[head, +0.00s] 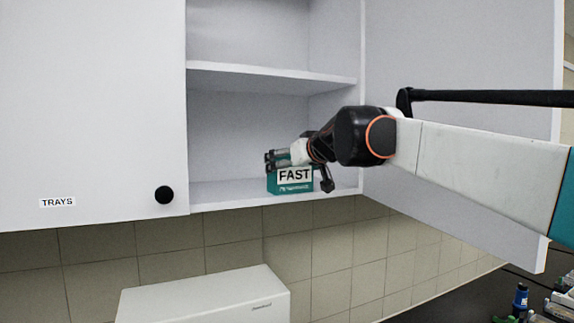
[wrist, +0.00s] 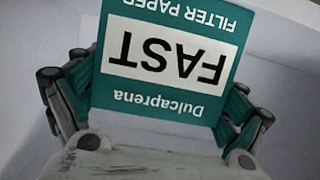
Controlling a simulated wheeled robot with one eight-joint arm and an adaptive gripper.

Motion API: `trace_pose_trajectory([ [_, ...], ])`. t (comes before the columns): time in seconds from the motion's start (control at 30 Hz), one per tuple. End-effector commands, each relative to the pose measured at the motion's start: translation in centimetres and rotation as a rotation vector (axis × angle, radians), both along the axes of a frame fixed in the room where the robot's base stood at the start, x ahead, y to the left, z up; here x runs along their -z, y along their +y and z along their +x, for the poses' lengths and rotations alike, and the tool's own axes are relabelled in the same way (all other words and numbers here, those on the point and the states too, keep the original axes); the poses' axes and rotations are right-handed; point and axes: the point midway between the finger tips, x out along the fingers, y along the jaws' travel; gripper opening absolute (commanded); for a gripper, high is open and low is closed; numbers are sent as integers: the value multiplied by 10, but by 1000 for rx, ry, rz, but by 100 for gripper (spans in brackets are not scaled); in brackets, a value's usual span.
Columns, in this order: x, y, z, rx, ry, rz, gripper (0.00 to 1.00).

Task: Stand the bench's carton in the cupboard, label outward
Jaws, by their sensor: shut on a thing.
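The green carton (head: 289,187) has a white label reading FAST. It is upright in the open cupboard (head: 240,196), at its bottom shelf, with the label facing out toward the head camera. In the wrist view the carton (wrist: 172,62) fills the middle, its print upside down in that picture. My gripper (head: 283,158) is shut on the carton near its top, with one finger at each side in the wrist view (wrist: 155,110). Whether the carton's base touches the shelf I cannot tell.
A middle shelf (head: 270,77) runs above the carton. A closed door labelled TRAYS (head: 100,120) is on the left; an open door (head: 470,190) is on the right, behind my arm. The bottom shelf left of the carton is clear. A white box-shaped unit (head: 205,298) stands below.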

Motion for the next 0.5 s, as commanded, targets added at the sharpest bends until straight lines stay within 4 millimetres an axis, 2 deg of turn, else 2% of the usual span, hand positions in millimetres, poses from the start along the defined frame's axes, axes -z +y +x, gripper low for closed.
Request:
trace_pose_trajectory([
  [0.3,2,0,0,0,0,0,62],
  [0.33,2,0,0,0,0,0,96],
  [0.37,2,0,0,0,0,0,100],
  [0.5,2,0,0,0,0,0,100],
])
